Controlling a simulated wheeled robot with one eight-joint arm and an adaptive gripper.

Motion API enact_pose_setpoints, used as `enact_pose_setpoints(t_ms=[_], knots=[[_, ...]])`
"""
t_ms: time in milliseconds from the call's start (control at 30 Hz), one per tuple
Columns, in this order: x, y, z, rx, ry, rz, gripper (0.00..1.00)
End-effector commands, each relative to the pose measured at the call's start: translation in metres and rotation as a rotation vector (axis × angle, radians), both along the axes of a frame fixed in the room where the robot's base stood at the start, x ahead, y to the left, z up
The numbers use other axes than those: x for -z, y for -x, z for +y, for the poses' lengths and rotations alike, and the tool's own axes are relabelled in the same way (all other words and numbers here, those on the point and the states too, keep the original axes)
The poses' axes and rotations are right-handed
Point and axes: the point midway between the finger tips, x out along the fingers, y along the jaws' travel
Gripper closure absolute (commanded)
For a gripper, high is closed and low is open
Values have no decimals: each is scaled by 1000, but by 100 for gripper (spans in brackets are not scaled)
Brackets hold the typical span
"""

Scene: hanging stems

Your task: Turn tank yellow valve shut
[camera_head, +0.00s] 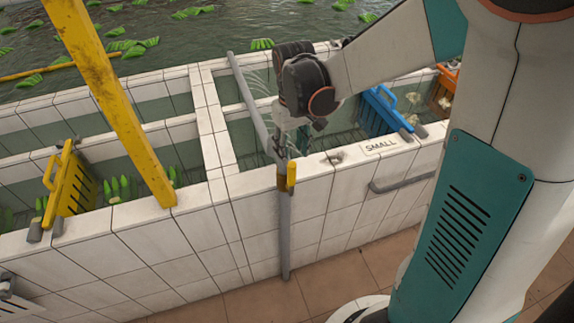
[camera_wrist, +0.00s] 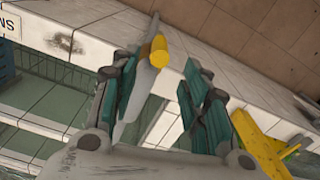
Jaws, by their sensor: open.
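The yellow valve handle (camera_head: 291,176) sits on a grey vertical pipe (camera_head: 285,235) at the front of the white tiled tank wall. It hangs roughly along the pipe. My gripper (camera_head: 284,145) is just above it, pointing down, with its fingers partly hidden behind the wrist. In the wrist view, my open gripper (camera_wrist: 160,92) has dark teal fingers spread apart. The yellow handle (camera_wrist: 158,50) shows beyond the fingertips, between their lines, with the grey pipe (camera_wrist: 137,98) beside it. Nothing is held. Whether a finger touches the pipe I cannot tell.
The tiled tank rim (camera_head: 240,187) runs along the front, with a "SMALL" label (camera_head: 380,146). A blue crate (camera_head: 385,110) and a yellow crate (camera_head: 70,180) hang inside. A yellow post (camera_head: 115,100) crosses the left. Brown floor tiles (camera_head: 335,283) are clear below.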

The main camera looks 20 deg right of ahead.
Motion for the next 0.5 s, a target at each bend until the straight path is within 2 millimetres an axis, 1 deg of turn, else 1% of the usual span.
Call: enact_pose_setpoints(t_ms=[33,300,500], knots=[[11,0,0,0,0,0,58],[64,0,0,1,0,-1,58],[97,0,0,1,0,-1,58]])
